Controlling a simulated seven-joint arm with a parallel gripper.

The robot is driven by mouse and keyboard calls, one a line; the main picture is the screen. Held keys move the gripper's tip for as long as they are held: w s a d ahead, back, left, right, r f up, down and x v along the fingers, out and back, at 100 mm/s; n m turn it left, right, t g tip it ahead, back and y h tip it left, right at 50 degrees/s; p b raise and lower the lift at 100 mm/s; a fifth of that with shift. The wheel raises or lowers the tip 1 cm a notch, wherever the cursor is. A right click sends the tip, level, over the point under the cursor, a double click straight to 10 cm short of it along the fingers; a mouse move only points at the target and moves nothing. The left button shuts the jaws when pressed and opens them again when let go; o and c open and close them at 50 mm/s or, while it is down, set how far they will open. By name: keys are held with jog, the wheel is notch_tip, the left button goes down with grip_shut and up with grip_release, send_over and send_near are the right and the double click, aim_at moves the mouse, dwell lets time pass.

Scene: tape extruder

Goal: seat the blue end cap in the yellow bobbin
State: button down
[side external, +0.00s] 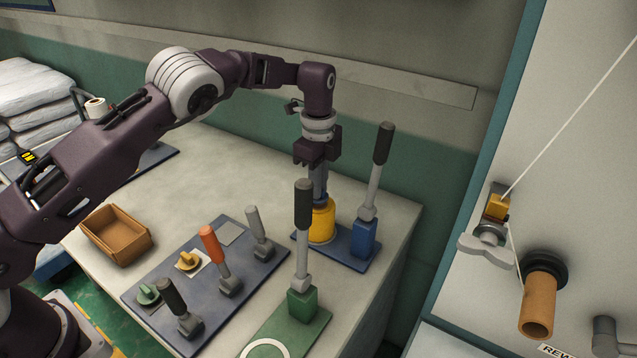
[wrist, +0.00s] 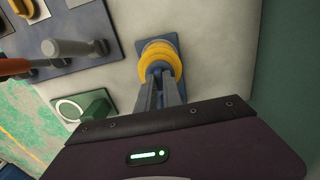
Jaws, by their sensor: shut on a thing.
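The yellow bobbin (side external: 322,226) stands upright on a blue base plate (side external: 352,260) at the right of the table. It also shows in the wrist view (wrist: 157,49) as a yellow ring around my fingertips. My gripper (side external: 320,196) points straight down, with its fingertips at the top of the bobbin. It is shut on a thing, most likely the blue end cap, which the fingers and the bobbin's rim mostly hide. I cannot tell how deep the cap sits. My gripper also shows in the wrist view (wrist: 158,74).
A blue lever clamp (side external: 364,236) stands right of the bobbin. A green lever clamp (side external: 302,300) is in front. A dark board (side external: 150,310) with several levers and small parts lies left. A brown box (side external: 115,238) is farther left. A teal-edged machine panel is at the right.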

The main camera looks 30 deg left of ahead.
jog(key=shift+f, duration=0.9)
jog(key=c, duration=1.4)
grip_release()
jog(key=shift+c, duration=0.2)
notch_tip(320, 180, up, 7)
jog(key=shift+r, duration=0.1)
